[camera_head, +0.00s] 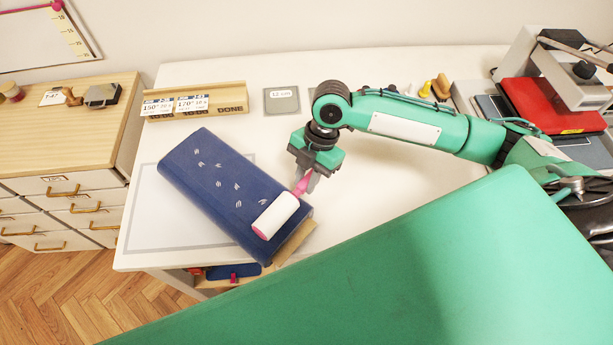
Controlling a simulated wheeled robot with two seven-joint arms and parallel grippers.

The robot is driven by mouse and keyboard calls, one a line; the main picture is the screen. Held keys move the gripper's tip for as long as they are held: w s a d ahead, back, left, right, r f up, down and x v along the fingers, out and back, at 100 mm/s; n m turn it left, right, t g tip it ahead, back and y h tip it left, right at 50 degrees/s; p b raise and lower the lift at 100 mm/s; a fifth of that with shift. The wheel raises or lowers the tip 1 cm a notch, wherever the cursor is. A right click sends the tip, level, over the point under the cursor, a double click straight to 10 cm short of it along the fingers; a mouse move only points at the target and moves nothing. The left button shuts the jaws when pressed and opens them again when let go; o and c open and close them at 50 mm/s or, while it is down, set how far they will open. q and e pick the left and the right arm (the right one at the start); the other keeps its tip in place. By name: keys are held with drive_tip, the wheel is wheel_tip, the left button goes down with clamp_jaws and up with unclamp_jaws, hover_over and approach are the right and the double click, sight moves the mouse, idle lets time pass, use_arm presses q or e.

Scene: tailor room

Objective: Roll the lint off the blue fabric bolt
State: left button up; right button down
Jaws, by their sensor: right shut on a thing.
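The blue fabric bolt (200,180) lies slanted on the white table, with several small pale lint marks (218,183) on its upper and middle part. My right gripper (306,180) is above the table at the bolt's right side, shut on the pink handle of the lint roller (276,215). The roller's white cylinder is over the bolt's lower right end and appears to touch it. My left gripper is not in view.
A wooden rack (225,98) with labelled cards stands at the table's back left. A grey square labelled 12 cm (281,100) lies beside it. A red and grey press (545,105) is at the right. A wooden drawer cabinet (65,130) stands left. The table's centre is clear.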

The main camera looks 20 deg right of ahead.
drive_tip(key=shift+f+b, duration=0.55)
drive_tip(key=shift+f, duration=0.9)
idle(0.4)
drive_tip(key=shift+w+a+r, duration=0.1)
drive_tip(key=shift+w+a, duration=0.2)
drive_tip(key=shift+w, duration=0.25)
drive_tip(key=shift+w+a+p, duration=0.4)
drive_tip(key=shift+w+p, duration=0.05)
drive_tip(key=shift+w, duration=0.35)
drive_tip(key=shift+w+a, duration=0.4)
drive_tip(key=shift+w, duration=0.3)
drive_tip(key=shift+w+a, duration=0.3)
drive_tip(key=shift+w, duration=0.3)
